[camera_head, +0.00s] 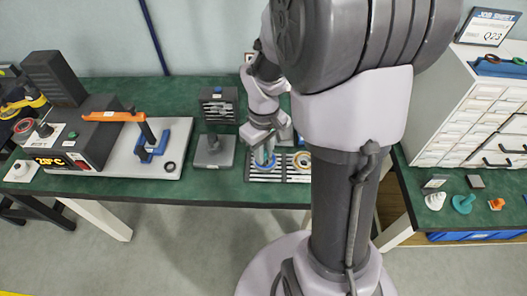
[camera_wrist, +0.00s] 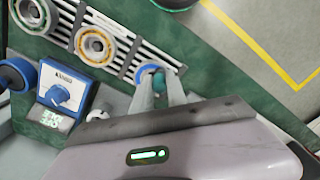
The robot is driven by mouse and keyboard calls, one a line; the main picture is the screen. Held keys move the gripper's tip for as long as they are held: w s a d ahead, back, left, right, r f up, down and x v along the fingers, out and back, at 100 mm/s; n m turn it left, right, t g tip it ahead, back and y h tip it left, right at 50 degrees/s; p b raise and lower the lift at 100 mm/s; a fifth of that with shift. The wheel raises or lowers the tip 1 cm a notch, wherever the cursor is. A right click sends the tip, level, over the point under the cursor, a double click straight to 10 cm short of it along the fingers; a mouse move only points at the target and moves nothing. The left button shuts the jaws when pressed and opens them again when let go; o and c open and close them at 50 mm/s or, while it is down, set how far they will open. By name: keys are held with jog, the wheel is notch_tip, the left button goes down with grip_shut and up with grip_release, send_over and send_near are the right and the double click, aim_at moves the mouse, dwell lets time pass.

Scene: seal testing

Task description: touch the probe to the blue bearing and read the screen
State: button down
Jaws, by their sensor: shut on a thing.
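The blue bearing (camera_head: 265,165) sits on a slatted rack (camera_head: 252,178); in the wrist view its blue ring (camera_wrist: 143,73) is partly covered. My gripper (camera_wrist: 159,84) is shut on a teal probe (camera_wrist: 159,79). The probe is at the blue bearing; I cannot tell whether its tip touches. In the head view my gripper (camera_head: 264,155) is over the bearing. A blue meter (camera_wrist: 72,78) with a knob has a small screen (camera_wrist: 52,116) with green digits, too small and tilted to read surely. The meter is not visible in the head view.
A yellow-ringed bearing (camera_wrist: 95,46) and another bearing (camera_wrist: 32,13) lie on the same rack. A black heater (camera_head: 90,125) showing 20°C and a grey stand (camera_head: 214,150) are to the left. A drawer cabinet (camera_head: 470,110) is at right.

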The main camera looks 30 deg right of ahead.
jog(key=shift+f+b, duration=0.5)
jog(key=shift+f, duration=0.25)
dwell(2.4)
jog(key=c, duration=1.3)
grip_release()
jog(key=shift+o, duration=0.2)
jog(key=shift+r, duration=0.1)
notch_tip(320, 180, up, 7)
jog(key=p, duration=0.6)
jog(key=shift+r+p, duration=0.1)
jog(key=shift+p, duration=0.3)
